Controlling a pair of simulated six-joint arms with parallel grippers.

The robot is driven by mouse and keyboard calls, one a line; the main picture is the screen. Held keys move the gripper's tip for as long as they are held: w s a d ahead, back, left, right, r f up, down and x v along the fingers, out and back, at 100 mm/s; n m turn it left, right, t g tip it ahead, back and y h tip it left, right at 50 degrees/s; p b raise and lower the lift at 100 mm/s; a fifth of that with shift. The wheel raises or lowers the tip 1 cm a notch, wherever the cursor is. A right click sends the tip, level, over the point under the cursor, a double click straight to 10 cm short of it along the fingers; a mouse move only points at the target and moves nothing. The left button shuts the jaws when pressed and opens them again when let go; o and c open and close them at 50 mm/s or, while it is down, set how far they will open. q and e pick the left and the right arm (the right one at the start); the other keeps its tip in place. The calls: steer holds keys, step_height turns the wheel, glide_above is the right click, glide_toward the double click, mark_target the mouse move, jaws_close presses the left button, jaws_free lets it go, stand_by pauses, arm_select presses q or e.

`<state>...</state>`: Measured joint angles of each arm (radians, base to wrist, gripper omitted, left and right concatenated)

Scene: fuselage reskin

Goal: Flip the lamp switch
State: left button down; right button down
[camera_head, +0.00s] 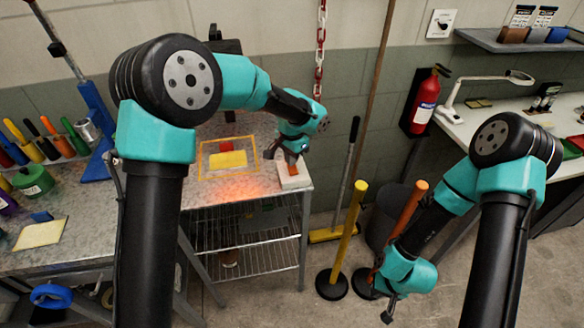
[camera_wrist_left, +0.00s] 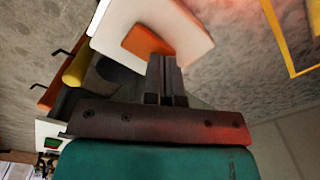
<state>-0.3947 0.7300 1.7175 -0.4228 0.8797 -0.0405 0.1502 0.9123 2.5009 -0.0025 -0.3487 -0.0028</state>
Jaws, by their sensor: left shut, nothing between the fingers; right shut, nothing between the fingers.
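The lamp switch is a white box (camera_head: 295,181) with an orange rocker, at the right end of the metal table. My left gripper (camera_head: 291,158) points down at it, shut and empty. In the left wrist view the closed fingertips (camera_wrist_left: 160,62) overlap the lower right part of the orange rocker (camera_wrist_left: 140,42) on the white box (camera_wrist_left: 190,35). I cannot tell whether they touch it. My right gripper (camera_head: 389,313) is shut and empty, low over the floor at the right, far from the switch.
A yellow outline (camera_head: 204,171) with a yellow piece (camera_head: 228,160) lies left of the switch, and a reddish glow falls on the tabletop. Yellow (camera_head: 348,235) and orange (camera_head: 404,215) posts stand right of the table. A fire extinguisher (camera_head: 425,100) hangs on the wall.

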arm_select(q)
steer(key=shift+r, duration=3.1)
steer(key=shift+f, duration=0.1)
